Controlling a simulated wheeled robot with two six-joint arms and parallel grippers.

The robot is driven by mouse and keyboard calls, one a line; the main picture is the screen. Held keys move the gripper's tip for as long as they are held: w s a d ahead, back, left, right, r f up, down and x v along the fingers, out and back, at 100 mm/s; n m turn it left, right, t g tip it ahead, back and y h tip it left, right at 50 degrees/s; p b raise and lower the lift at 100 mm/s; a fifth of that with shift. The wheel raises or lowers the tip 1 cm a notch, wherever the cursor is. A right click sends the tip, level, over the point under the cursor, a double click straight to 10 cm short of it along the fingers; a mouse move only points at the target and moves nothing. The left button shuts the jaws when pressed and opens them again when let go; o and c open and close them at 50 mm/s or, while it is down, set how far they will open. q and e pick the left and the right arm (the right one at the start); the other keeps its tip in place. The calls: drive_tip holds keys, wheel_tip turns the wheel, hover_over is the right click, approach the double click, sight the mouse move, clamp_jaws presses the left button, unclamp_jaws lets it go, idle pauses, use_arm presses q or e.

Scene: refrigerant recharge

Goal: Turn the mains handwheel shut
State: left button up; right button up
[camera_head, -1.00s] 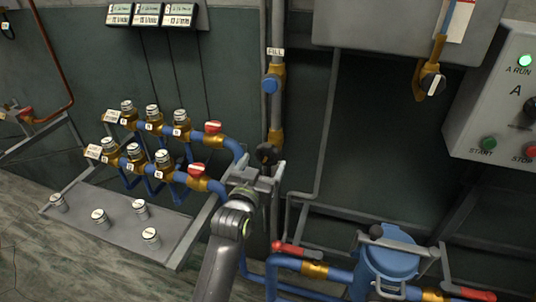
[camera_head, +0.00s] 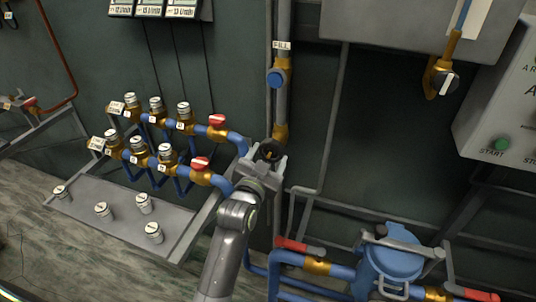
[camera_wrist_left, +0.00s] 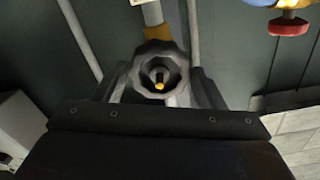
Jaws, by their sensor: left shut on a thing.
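The mains handwheel (camera_wrist_left: 160,52) is a dark scalloped wheel with a brass-coloured stem end at its centre. It sits on the vertical pipe, below the brass fitting, and shows in the head view as a dark knob (camera_head: 267,150). My left gripper (camera_head: 265,158) comes up to the wheel from below and is shut on it. In the left wrist view its two fingers (camera_wrist_left: 163,85) stand on either side of the wheel. The gripper body hides the lower part of the pipe. My right gripper is not in view.
A blue-knobbed FILL valve (camera_head: 277,78) sits higher on the same pipe. Red-handled valves (camera_head: 201,164) and brass manifolds are close on the left. A blue strainer body (camera_head: 393,262) and a red lever (camera_head: 292,244) are at the lower right.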

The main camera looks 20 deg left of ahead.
use_arm(q)
drive_tip(key=shift+r+m, duration=0.1)
drive_tip(key=shift+m, duration=0.6)
drive_tip(key=shift+r+m+p, duration=0.1)
drive_tip(key=shift+m+p, duration=0.3)
drive_tip(key=shift+m, duration=0.4)
drive_tip(key=m, duration=0.3)
drive_tip(key=shift+p, duration=0.3)
